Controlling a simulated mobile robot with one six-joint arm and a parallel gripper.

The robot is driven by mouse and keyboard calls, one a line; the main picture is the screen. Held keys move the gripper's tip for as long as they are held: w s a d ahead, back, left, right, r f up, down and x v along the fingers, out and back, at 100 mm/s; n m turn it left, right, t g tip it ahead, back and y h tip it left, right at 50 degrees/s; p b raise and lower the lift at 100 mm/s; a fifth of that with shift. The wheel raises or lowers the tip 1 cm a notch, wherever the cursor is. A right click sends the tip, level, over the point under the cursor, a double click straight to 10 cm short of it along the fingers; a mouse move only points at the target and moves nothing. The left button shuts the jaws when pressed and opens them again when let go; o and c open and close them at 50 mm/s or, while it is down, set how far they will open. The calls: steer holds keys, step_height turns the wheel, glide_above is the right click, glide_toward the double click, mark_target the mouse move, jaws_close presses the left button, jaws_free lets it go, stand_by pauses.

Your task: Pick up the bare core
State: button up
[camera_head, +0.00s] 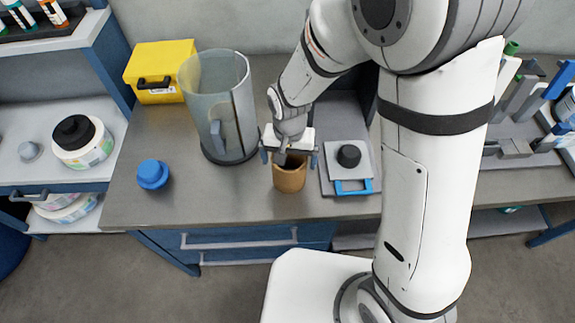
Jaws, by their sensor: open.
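The bare core (289,179) is a short brown cardboard tube. It stands upright on the grey counter (235,192) near the front edge, with a dark hollow visible at its top. My gripper (289,164) is directly over the core, pointing down, with its fingers at the level of the core's upper rim. It is open. The gripper body hides part of the core's top, and I cannot tell whether the fingers touch it.
A tall translucent cylinder (219,105) stands just left of the gripper. A grey plate with a black knob and blue handle (350,160) sits close to the right. A blue knob (152,174) and a yellow box (160,70) are farther left. Counter left of the core is clear.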

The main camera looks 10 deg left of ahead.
mark_target(289, 165)
steer(key=shift+f, duration=1.6)
steer(key=shift+c, duration=0.4)
steer(key=c, duration=0.8)
steer(key=shift+c, duration=0.2)
